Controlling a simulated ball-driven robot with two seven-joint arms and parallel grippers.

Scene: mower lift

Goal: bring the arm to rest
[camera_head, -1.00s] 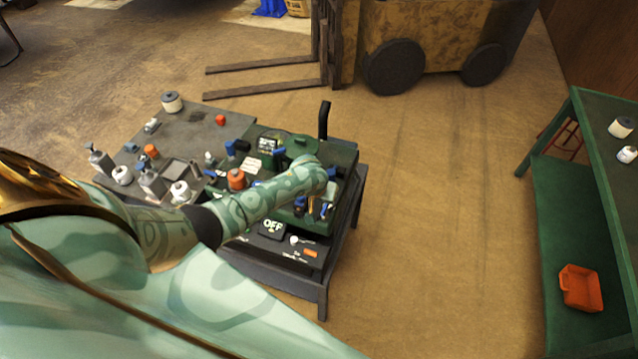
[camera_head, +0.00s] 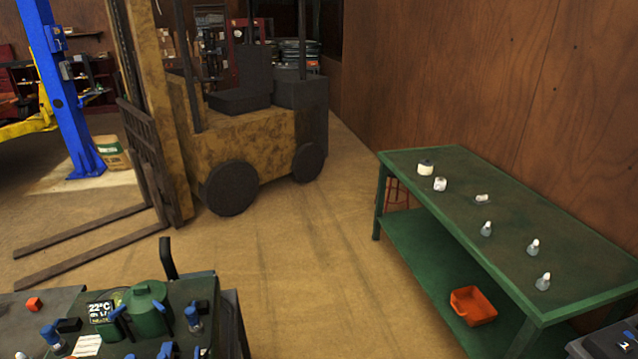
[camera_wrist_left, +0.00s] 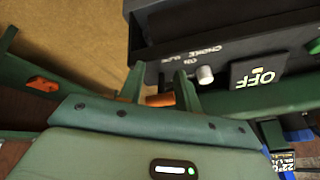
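My left gripper (camera_wrist_left: 160,82) shows in the left wrist view with its two green fingers apart and nothing clearly held. A dark control panel (camera_wrist_left: 172,50) with an OFF label (camera_wrist_left: 258,78) and a pale knob (camera_wrist_left: 205,76) lies beyond the fingers. An orange part (camera_wrist_left: 160,100) shows between the fingers; I cannot tell whether they touch it. In the head view, the green machine (camera_head: 190,300) with its round green tank (camera_head: 148,308) and several blue-handled parts is at the lower left, cut off by the frame. Neither of my arms shows in the head view.
A yellow forklift (camera_head: 235,150) stands at the back, its forks (camera_head: 85,230) low over the floor. A green bench (camera_head: 500,215) on the right holds several small bottles. An orange tray (camera_head: 473,306) sits on its lower shelf. The floor (camera_head: 320,260) between is clear.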

